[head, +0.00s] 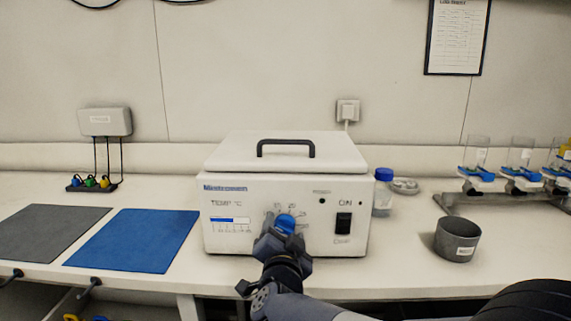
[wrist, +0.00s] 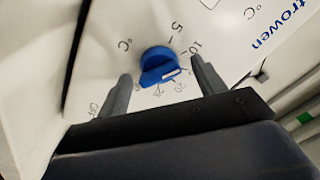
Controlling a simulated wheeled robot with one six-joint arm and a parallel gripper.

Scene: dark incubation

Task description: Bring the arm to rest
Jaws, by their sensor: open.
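My gripper (head: 283,238) is in front of the white incubator box (head: 225,240), at its blue temperature knob (head: 286,223). In the wrist view my gripper (wrist: 162,92) is open, with one finger on each side of the blue knob (wrist: 157,63). A gap shows between the knob and each finger, so the gripper holds nothing. The arm reaches in from the lower right of the head view. The gripper hides part of the dial scale below the knob.
The incubator has a closed lid with a dark handle (head: 286,143) and a black power switch (head: 343,223). A grey cup (head: 457,239) and a blue-capped bottle (head: 382,194) stand to its right. Blue (head: 135,241) and grey (head: 45,233) mats lie left. A rack (head: 500,198) stands far right.

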